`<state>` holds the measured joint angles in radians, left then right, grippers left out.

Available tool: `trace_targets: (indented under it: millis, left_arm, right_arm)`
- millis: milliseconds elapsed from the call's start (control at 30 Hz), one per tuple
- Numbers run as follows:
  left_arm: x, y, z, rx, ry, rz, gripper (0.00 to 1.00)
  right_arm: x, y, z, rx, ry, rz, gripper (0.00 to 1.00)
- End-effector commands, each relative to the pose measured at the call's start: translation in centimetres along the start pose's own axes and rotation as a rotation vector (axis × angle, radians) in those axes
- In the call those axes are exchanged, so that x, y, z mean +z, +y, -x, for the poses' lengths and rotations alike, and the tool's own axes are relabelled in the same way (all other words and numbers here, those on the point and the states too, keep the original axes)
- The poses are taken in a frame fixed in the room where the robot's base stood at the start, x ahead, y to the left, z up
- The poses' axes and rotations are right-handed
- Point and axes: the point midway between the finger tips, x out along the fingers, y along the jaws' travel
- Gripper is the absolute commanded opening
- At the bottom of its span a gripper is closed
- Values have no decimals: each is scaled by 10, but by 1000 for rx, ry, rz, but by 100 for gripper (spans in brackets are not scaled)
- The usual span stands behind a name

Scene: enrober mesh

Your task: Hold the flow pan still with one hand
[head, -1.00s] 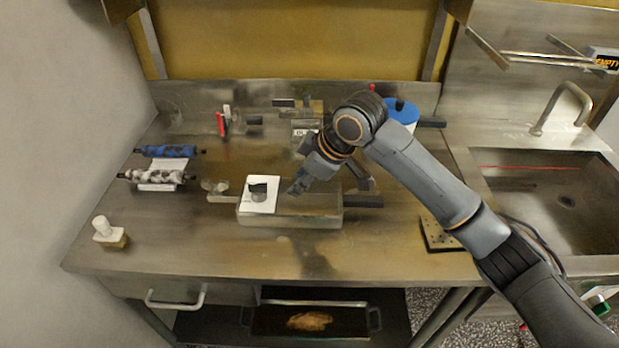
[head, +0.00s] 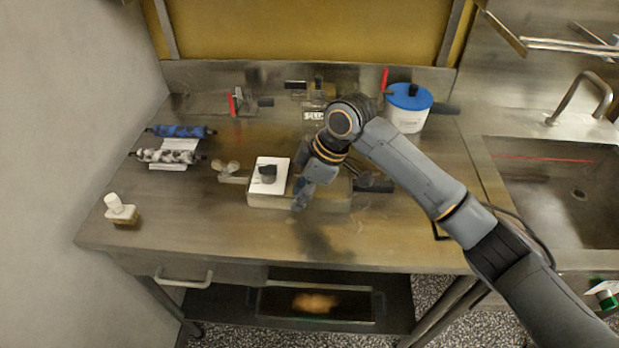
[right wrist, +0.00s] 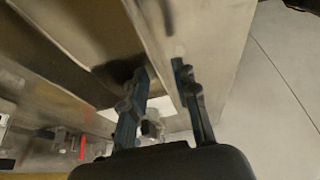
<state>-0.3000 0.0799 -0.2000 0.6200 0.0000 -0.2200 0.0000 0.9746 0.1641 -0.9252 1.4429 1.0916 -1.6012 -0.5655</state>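The flow pan (head: 338,195), which I take to be the shallow metal pan, sits mid-table with a dark handle (head: 374,183) on its right. Contact is unclear. My left gripper is not in view.
Blue (head: 180,131) and mottled (head: 168,156) rollers lie at left. A white-topped bottle (head: 120,209) stands at front left. A blue-lidded pot (head: 408,108) stands behind my arm. A sink (head: 555,190) is at right. The table front is mostly clear.

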Motion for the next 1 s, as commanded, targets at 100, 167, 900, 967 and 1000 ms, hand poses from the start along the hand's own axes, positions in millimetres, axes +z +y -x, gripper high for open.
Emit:
trace_targets:
  millis: [100, 167, 900, 967, 1000]
  left_arm:
    - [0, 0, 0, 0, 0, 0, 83]
    - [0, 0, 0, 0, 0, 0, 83]
    - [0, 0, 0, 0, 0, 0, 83]
    - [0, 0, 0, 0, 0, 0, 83]
    - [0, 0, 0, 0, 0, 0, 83]
  right_arm:
    - [0, 0, -12, -2, 0, 0, 29]
    - [0, 0, -16, -1, 0, 0, 29]
    - [0, 0, -18, 1, 0, 0, 0]
    - [0, 0, -18, 1, 0, 0, 0]
    - [0, 0, -18, 1, 0, 0, 0]
